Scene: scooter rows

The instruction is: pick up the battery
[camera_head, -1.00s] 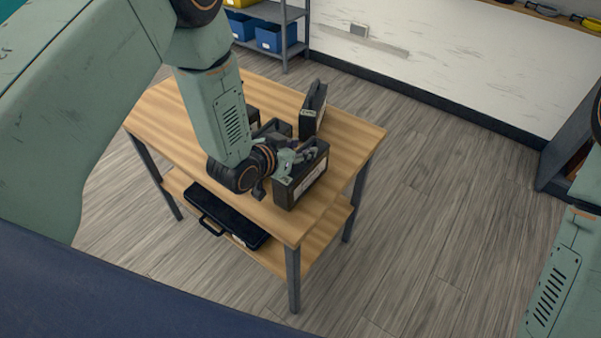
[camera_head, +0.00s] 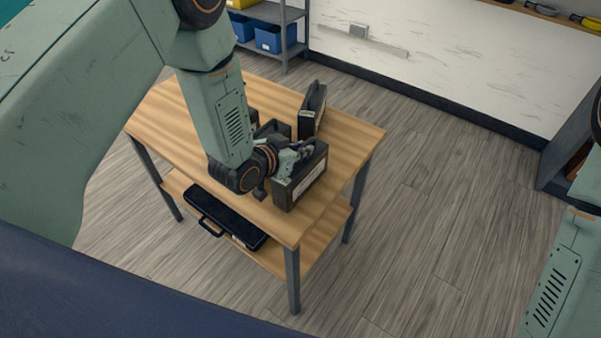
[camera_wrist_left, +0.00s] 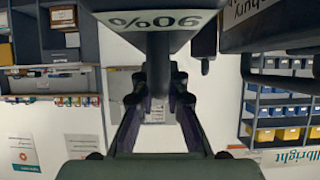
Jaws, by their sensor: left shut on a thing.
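A black, box-shaped battery (camera_head: 303,180) with a pale label stands upright near the right front edge of the wooden table (camera_head: 345,130). My left gripper (camera_head: 299,152) reaches it from the left and is shut on its top part. In the left wrist view the battery (camera_wrist_left: 157,45) shows a white label reading 90%, upside down, between the fingers of the left gripper (camera_wrist_left: 159,88). The battery's underside is hidden, so I cannot tell if it touches the tabletop. My right gripper is out of view.
Another black battery (camera_head: 313,108) stands behind on the table, and other dark cases are partly hidden behind my left arm. A black case (camera_head: 226,215) lies on the lower shelf. The floor (camera_head: 430,210) right of the table is clear.

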